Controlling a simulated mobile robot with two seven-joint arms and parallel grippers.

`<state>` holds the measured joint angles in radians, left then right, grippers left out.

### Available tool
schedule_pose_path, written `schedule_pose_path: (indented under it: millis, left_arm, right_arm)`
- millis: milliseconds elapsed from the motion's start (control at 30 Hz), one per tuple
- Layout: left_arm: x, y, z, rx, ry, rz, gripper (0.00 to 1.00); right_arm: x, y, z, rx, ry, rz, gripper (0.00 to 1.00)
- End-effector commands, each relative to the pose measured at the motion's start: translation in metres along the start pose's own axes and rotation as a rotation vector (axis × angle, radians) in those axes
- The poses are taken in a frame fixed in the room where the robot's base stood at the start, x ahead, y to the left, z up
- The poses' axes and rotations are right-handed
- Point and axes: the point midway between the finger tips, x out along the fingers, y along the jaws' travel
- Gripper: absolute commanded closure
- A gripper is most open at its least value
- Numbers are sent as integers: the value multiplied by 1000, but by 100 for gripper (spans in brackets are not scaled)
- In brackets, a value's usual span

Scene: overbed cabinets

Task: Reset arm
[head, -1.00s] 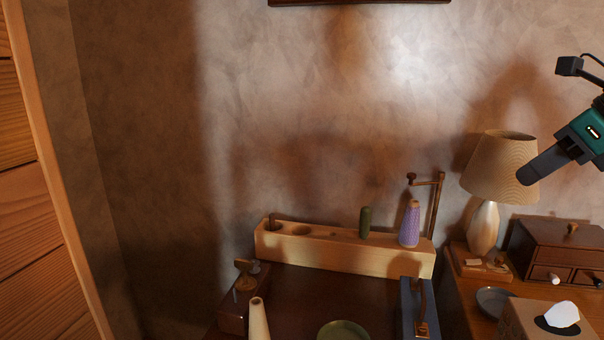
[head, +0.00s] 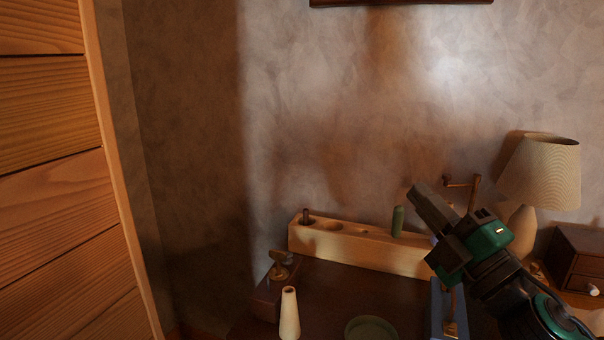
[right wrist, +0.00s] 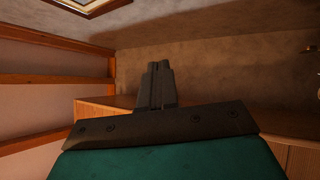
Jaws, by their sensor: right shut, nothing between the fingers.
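My right gripper (head: 420,196) is shut and empty, with its fingers pointing up and to the left in the head view. It is raised in front of the wooden rack and hides part of the rack's right end. In the right wrist view the shut fingers (right wrist: 157,85) stand together at the centre, with nothing between them and bare wall beyond. My left gripper is in neither view.
A wooden rack (head: 350,247) with a green item (head: 398,221) stands against the wall. A cream vase (head: 289,313), a green plate (head: 371,328) and a blue item (head: 437,310) are in front. A lamp (head: 545,172) and drawer box (head: 575,262) are at right. A wooden panel (head: 50,180) borders the left.

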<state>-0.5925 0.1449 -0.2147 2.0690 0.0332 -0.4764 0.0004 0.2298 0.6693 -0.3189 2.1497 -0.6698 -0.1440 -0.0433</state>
Motion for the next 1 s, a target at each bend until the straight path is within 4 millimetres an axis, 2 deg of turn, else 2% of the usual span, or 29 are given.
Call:
schedule_pose_path:
  millis: [100,167,233,300,433,600,800,933,1000]
  left_arm:
    - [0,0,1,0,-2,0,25]
    - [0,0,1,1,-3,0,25]
    - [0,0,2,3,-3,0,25]
    - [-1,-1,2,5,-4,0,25]
    - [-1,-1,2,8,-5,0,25]
    - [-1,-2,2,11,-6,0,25]
    - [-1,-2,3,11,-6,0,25]
    - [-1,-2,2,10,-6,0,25]
    - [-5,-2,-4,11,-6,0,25]
  right_arm:
    - [-37,-43,27,274,-303,-72,100]
    - [-63,-68,38,399,-458,-127,100]
    - [-98,-100,45,538,-641,-205,100]
    - [-139,-131,44,668,-823,-297,100]
    - [-210,-174,26,850,-1100,-469,100]
    - [-276,-201,-6,992,-1333,-645,100]
    - [-333,-212,-45,1102,-1528,-818,100]
    - [-364,-213,-71,1162,-1636,-928,100]
    - [-356,-214,-68,1167,-1608,-908,100]
